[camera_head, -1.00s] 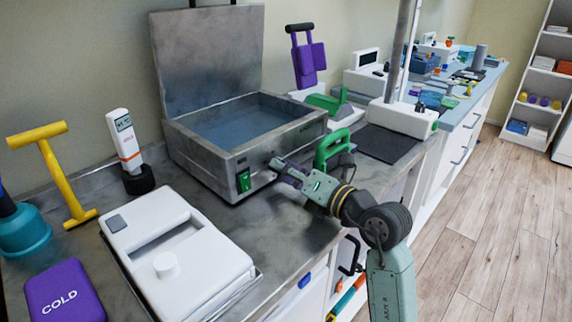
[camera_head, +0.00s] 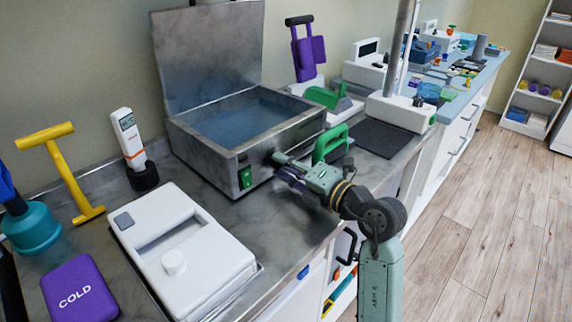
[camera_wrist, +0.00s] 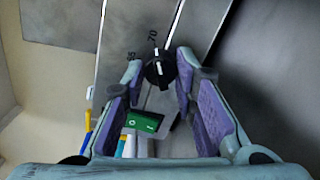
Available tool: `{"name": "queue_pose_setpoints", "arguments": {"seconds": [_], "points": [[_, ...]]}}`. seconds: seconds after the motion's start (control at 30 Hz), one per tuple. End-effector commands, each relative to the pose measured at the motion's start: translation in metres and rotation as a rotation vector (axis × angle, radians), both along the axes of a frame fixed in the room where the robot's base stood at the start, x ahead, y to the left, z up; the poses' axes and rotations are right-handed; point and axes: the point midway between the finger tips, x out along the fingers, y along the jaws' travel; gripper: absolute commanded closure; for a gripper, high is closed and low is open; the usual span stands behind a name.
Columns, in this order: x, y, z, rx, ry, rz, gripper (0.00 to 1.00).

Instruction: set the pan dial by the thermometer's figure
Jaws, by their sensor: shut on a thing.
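The metal pan (camera_head: 205,148) holds water and stands on the counter with its lid raised. A green switch (camera_head: 245,177) is on its front. The black dial (camera_wrist: 159,72) with a white pointer line shows in the wrist view, with a printed 70 near it and a second figure too small to read surely. My gripper (camera_wrist: 160,72) is shut on the dial, one finger at each side. In the head view my gripper (camera_head: 279,168) is at the pan's front and hides the dial. The white thermometer (camera_head: 131,143) stands in a black holder; its display figure is too small to read.
A white box with a knob (camera_head: 205,285), a purple COLD pack (camera_head: 75,290) and a yellow T-shaped tool (camera_head: 65,175) are on the counter at left. A green handle (camera_head: 330,143) stands close beside my gripper. Bare counter lies in front of the pan.

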Motion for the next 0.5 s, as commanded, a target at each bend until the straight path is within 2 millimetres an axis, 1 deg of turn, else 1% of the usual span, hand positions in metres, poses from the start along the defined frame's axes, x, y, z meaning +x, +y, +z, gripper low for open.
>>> {"name": "queue_pose_setpoints", "arguments": {"seconds": [0.23,0.27,0.5], "points": [[0.0003,-0.0006,0.0,0.002,0.001,-0.002,1.0],[0.0003,-0.0006,0.0,0.002,0.001,-0.001,0.73],[0.0002,-0.0005,-0.0001,0.001,0.0,-0.001,0.57]]}}
